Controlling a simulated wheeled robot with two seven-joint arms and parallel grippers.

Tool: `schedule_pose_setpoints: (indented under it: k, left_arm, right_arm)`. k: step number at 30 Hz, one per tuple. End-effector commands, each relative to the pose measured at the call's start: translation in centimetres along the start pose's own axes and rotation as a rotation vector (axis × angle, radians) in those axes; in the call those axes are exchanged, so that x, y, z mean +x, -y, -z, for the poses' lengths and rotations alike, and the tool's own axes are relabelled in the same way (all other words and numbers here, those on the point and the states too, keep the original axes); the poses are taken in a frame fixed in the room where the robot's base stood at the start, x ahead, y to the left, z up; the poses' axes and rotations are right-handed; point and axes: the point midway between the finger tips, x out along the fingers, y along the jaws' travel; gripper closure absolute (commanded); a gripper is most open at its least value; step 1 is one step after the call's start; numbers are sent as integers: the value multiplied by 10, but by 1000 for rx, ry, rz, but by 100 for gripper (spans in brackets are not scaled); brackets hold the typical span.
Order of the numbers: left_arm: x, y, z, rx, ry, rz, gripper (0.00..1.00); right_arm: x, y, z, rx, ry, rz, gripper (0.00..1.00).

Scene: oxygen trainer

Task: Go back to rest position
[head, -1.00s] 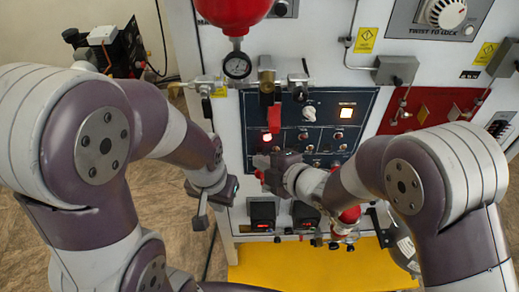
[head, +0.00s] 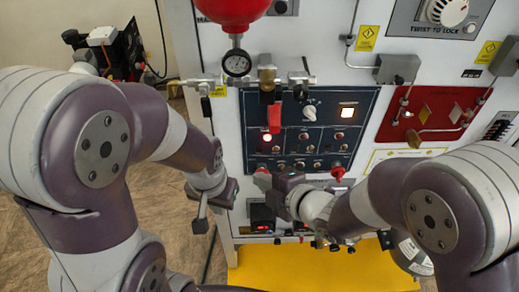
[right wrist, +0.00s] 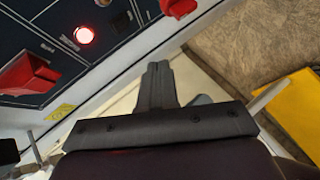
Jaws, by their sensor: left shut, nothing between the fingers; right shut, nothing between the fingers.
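My left gripper (head: 201,222) hangs at the left side of the trainer panel, pointing down, shut and empty. My right gripper (head: 266,182) is in front of the lower edge of the dark blue control panel (head: 362,104), pointing left, shut with nothing in it. In the right wrist view its closed fingers (right wrist: 158,84) show at the middle, apart from the panel's red parts. The white trainer cabinet (head: 222,125) stands in front of me.
A lit red lamp (right wrist: 84,35) and a red guard (right wrist: 28,76) are near the right gripper. A pressure gauge (head: 237,63) and red vessel (head: 228,10) are above. A yellow base (head: 300,272) lies below.

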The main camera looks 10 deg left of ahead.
Motion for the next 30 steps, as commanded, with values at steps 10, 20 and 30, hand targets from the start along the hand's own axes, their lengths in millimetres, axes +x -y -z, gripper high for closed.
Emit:
schedule_pose_setpoints:
  k: [10, 20, 30]
  left_arm:
    - [0, 0, 0, 0, 0, 0, 100]
    - [0, 0, 0, 0, 0, 0, 100]
    - [0, 0, 0, 0, 0, 0, 100]
  right_arm:
    - [0, 0, 0, 0, 0, 0, 100]
    - [-57, 76, -70, 766, 519, 312, 100]
    - [-231, 99, -135, 1894, 1276, 100, 100]
